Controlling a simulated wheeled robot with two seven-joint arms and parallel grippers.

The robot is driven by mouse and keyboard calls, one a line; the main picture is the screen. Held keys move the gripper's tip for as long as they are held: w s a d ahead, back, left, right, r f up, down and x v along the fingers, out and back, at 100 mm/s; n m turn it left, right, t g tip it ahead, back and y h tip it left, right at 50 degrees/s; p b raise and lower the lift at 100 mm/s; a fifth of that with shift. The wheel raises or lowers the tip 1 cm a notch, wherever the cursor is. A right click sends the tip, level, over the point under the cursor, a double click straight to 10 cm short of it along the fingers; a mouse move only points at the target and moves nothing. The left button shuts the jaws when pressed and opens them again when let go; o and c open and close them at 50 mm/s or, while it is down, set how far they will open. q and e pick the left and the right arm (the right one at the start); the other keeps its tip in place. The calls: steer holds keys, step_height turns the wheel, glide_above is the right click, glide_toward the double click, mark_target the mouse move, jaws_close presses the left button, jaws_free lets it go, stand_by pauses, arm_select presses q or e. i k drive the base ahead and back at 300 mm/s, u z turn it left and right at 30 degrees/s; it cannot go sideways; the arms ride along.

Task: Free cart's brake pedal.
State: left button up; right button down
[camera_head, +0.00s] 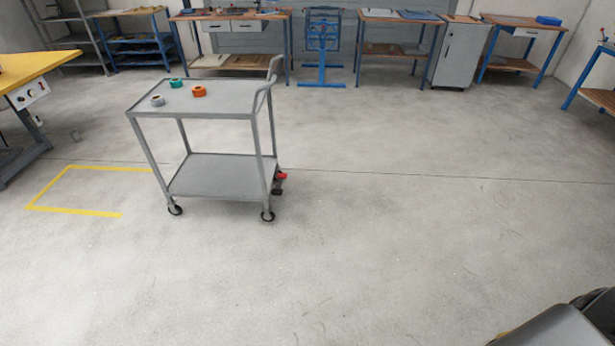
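The grey two-shelf cart (225,178) stands upright on the floor, left of the middle of the view. Its push handle (274,70) is at the right end of the top shelf. A small red pedal (281,176) shows low on the cart's right side, near the right rear wheel, with a dark piece (278,190) just below it. The picture is too small to tell the pedal's exact position. Neither gripper shows. A dark grey part at the bottom right corner seems to be mine, well away from the cart.
Teal, orange and grey rolls sit on the cart's top shelf. A yellow floor marking (76,211) lies left of the cart. A yellow-topped table (35,68) stands at far left. Workbenches (400,18) and a grey cabinet (461,53) line the back. The floor in front and right is clear.

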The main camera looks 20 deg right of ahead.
mark_target(278, 191)
steer(key=z, duration=0.75)
steer(key=i, duration=0.75)
steer(key=z, duration=0.7)
steer(key=i, duration=0.8)
steer(key=u, duration=0.95)
steer(key=i, duration=0.9)
steer(key=u, duration=0.95)
